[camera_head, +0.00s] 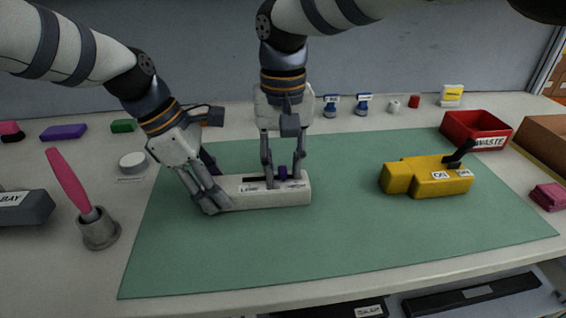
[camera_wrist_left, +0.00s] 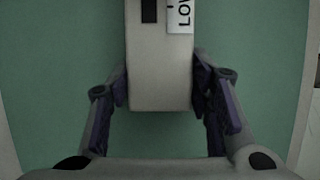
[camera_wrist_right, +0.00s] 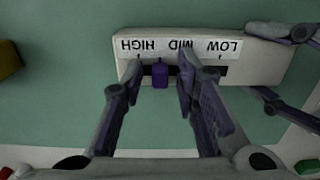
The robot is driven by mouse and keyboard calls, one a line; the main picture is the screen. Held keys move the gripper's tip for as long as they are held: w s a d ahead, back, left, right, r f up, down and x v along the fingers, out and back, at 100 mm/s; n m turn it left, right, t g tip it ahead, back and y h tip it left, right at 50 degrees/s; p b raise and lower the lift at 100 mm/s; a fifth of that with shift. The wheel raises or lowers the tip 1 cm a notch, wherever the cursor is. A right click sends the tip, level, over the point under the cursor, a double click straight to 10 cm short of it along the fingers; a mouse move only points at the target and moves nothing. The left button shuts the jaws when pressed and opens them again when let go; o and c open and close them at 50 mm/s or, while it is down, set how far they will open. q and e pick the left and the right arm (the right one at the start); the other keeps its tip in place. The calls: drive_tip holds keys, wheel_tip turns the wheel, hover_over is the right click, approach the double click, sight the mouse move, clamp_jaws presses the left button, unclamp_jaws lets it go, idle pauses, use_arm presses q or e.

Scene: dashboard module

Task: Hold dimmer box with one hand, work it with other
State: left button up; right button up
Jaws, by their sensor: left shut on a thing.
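The dimmer box (camera_head: 235,200) is a long pale box on the green mat, with a label reading LOW, MID and HIGH. My left gripper (camera_head: 208,190) is shut on its left, LOW end; the left wrist view shows a finger on each side of the box (camera_wrist_left: 160,85). The purple slider knob (camera_wrist_right: 160,75) stands in the dark slot between the HIGH and MID marks. My right gripper (camera_wrist_right: 160,78) is above the box, its fingers apart on either side of the knob, with small gaps showing. In the head view the knob (camera_head: 283,172) is partly hidden by that gripper.
A yellow ON switch box (camera_head: 430,178) with a black lever lies right on the mat. A red WASTE bin (camera_head: 474,130) is behind it. A pink-handled tool stands in a grey holder (camera_head: 98,230) at left. The front of the mat (camera_head: 330,240) is clear.

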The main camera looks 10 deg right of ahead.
sight(265, 181)
clamp_jaws()
drive_tip(key=shift+a, duration=1.6)
drive_tip(key=shift+o, duration=2)
unclamp_jaws()
